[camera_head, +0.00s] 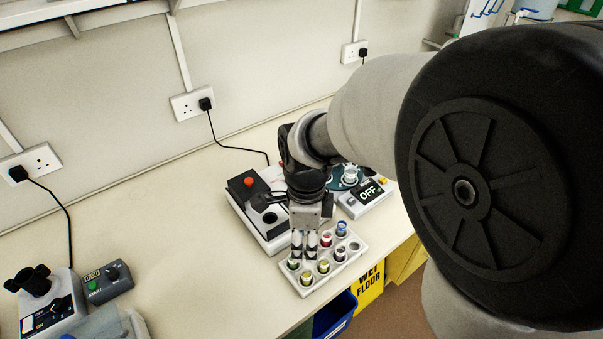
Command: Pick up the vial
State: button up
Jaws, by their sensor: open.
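A white vial rack (348,262) stands near the bench's front edge, with several vials in its holes. A red-capped vial (326,240) and a blue-capped vial (341,228) stand in its back part. Yellow-marked vials (307,279) stand in the front part, one more (323,266) beside it. A green-marked vial (294,264) is at the left corner. My gripper (304,262) points down over the rack's left part, open, its fingers close to the vials. I cannot tell whether anything is between the fingers.
A device with a red button (249,182) stands behind the rack, partly hidden by my arm. A unit reading OFF (369,191) is at the right. A timer box (107,282) and a small instrument (45,300) stand at the left. The bench (190,230) between is clear.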

jog(key=b, duration=0.2)
send_over(307, 272)
notch_tip(307, 272, down, 8)
jog(key=f+b, duration=0.1)
jog(key=f, duration=0.1)
jog(key=f+b, duration=0.1)
jog(key=s+f+b, duration=0.1)
jog(key=f, duration=0.1)
jog(key=shift+f, duration=0.3)
jog(key=shift+r, duration=0.1)
jog(key=shift+c, duration=0.5)
jog(key=c, duration=0.9)
jog(key=shift+a+r, duration=0.1)
